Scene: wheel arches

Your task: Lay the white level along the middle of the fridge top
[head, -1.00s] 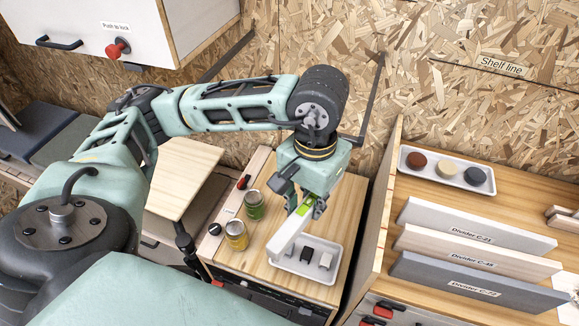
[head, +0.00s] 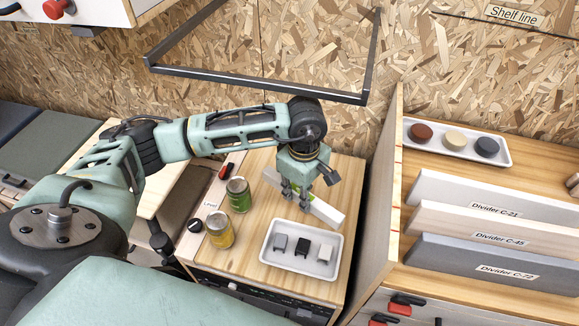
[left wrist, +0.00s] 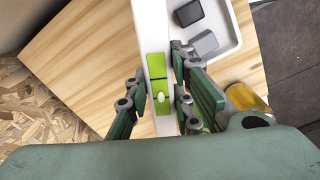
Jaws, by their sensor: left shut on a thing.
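The white level (head: 328,212) has a bright green vial section, which shows in the left wrist view (left wrist: 158,75). My left gripper (head: 303,192) is shut on the level near that green section, with a finger on each side. The level lies slantwise in the head view, over the wooden fridge top (head: 348,178), behind the white tray. I cannot tell whether it touches the wood. Part of the level is hidden behind the gripper. My right gripper is not in view.
The white tray (head: 264,252) with small blocks sits at the front of the top. A taller cabinet side (head: 388,215) rises at the right.

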